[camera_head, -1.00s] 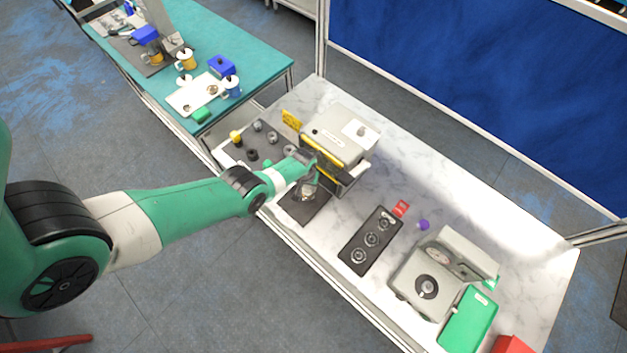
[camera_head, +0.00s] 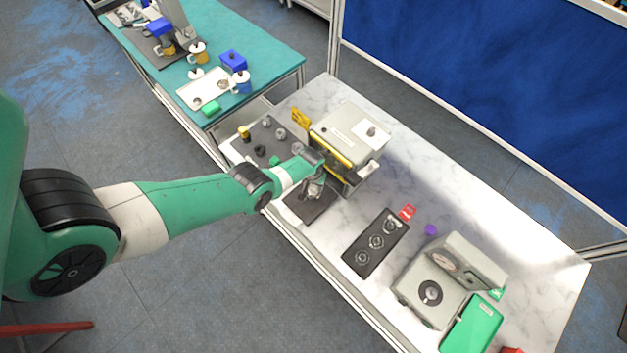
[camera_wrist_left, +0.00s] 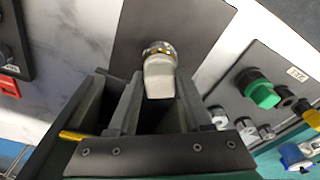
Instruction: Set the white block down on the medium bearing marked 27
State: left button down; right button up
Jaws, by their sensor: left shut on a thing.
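My left gripper (camera_head: 314,170) is over a dark mat (camera_head: 303,211) near the front edge of the marble table. In the left wrist view the left gripper (camera_wrist_left: 155,105) is shut on the white block (camera_wrist_left: 159,78). A metallic ring with brass-coloured spots, seemingly a bearing (camera_wrist_left: 159,48), shows at the block's far end, over the dark mat (camera_wrist_left: 205,15). I cannot tell whether block and ring touch. In the head view the ring and block are a small greyish shape under the gripper. No mark 27 is readable. My right gripper is not in view.
A grey machine (camera_head: 349,136) stands close behind the left gripper. A black tray with several rings (camera_head: 347,260) lies to the right, with a red tag (camera_head: 408,211) beside it. A scale-like device (camera_head: 425,300) is farther right. A dark panel with knobs (camera_head: 236,151) lies left.

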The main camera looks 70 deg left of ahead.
pick_arm(q)
jog(key=shift+f, duration=0.1)
dwell(0.3)
jog(key=shift+f+b, duration=0.3)
jog(key=shift+b, duration=0.1)
jog(key=shift+f, duration=0.1)
jog(key=shift+f+b, duration=0.25)
jog(key=shift+b, duration=0.1)
grip_release()
dwell(0.4)
jog(key=shift+r, duration=0.1)
